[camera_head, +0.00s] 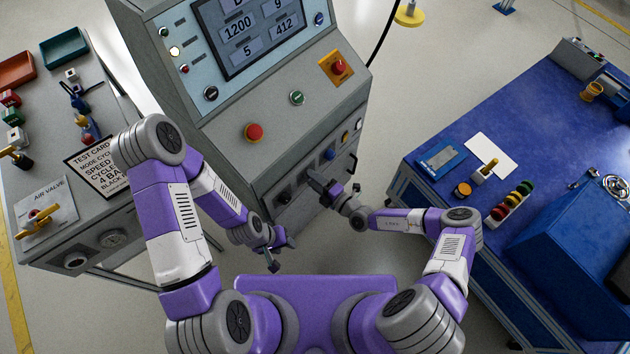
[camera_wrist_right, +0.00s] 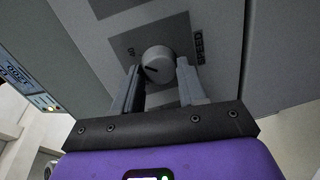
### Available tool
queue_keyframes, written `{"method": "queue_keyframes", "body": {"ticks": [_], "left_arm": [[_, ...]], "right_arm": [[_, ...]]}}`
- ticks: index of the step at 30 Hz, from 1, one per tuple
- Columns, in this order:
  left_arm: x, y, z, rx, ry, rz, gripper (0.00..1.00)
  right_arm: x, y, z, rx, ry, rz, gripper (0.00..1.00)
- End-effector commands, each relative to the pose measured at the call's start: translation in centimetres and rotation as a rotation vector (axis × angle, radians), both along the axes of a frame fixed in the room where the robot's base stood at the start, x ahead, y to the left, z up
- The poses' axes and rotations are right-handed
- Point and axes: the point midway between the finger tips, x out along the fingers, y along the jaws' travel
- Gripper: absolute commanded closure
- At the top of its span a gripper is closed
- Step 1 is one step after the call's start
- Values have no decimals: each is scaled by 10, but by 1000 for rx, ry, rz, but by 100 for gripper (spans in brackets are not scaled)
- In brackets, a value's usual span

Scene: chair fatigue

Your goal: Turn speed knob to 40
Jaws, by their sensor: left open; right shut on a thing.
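The speed knob (camera_wrist_right: 158,64) is a round grey knob on a dark square plate, with SPEED printed to its right and 40 to its upper left in the right wrist view. A dark pointer mark shows on its face, toward the lower left. My right gripper (camera_wrist_right: 158,82) is shut on the knob, one finger on each side. In the head view my right gripper (camera_head: 317,182) is at the lower front of the grey console (camera_head: 228,145) and hides the knob. My left gripper (camera_head: 275,258) is open and empty, below and left of it, in front of the console.
The console has a screen (camera_head: 250,35), a red button (camera_head: 254,132) and an emergency stop (camera_head: 337,68). A test card (camera_head: 96,168) lies on the left bench (camera_head: 60,205). A blue workbench (camera_head: 440,125) stands right. Other controls sit beside my right gripper.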

Motion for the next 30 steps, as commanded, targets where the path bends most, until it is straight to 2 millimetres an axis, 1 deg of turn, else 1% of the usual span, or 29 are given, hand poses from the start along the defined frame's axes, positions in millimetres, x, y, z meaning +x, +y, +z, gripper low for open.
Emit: {"method": "queue_keyframes", "body": {"ticks": [15, 16, 20, 21, 30], "left_arm": [[0, 0, -1, 0, 0, 0, 57], [0, 0, -1, 0, 0, 0, 57], [0, 0, -1, 0, 0, 0, 57], [0, 0, -1, 0, 0, 0, 57], [0, 0, 0, 0, 0, 0, 57]], "right_arm": [[-2, 1, -1, 13, 19, 3, 89], [-2, 1, -1, 13, 19, 3, 56], [-1, 1, -1, 13, 17, 2, 36], [-1, 1, -1, 12, 17, 3, 33], [-2, -2, 0, 11, 14, 1, 33]]}}
